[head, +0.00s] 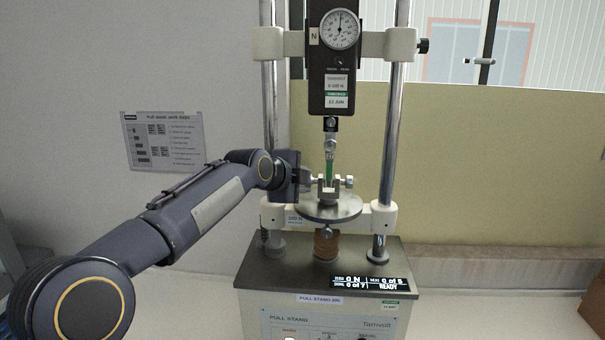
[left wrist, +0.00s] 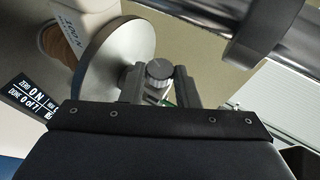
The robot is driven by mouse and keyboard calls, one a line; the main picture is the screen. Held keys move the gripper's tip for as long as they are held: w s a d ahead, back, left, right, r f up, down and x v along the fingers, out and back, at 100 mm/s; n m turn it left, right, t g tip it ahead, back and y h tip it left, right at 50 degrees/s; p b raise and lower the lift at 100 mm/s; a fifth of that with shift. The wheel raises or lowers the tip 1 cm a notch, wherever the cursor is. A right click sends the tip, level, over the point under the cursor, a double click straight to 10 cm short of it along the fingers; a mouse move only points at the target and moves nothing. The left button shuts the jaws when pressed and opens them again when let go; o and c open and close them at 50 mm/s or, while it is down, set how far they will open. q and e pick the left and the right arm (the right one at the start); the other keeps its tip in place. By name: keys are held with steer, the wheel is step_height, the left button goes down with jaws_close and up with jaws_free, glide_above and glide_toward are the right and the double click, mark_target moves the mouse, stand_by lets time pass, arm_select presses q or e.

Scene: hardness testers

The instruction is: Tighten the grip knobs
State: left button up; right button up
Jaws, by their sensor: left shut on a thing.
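The pull stand has a small grip with a grey knob at each side, above a round metal plate (head: 328,209). A green strip (head: 329,170) runs upright between the grip and the hook under the force gauge (head: 333,75). My left gripper (head: 308,183) reaches in from the left and is shut on the left knob. In the left wrist view this ridged grey knob (left wrist: 158,71) sits between the two dark fingers. The right knob (head: 348,181) is free on the far side of the grip. My right gripper is not in view.
Two steel columns (head: 393,130) flank the gauge and grip. The stand's base display (head: 367,282) reads 0 N and READY. A printed sheet (head: 162,140) hangs on the left wall. The counter right of the stand is mostly clear, with a brown box at the edge.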

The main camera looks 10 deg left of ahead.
arm_select(q)
steer(key=shift+w+r+g, duration=0.1)
steer(key=shift+r+g, duration=0.05)
steer(key=shift+g, duration=0.55)
steer(key=shift+n, duration=0.3)
steer(key=o, duration=1)
steer(key=shift+s+a+r, duration=0.15)
steer(key=shift+s+r, duration=0.1)
steer(key=shift+s, duration=0.05)
steer(key=shift+b+v, duration=1.1)
steer(key=shift+v, duration=2.4)
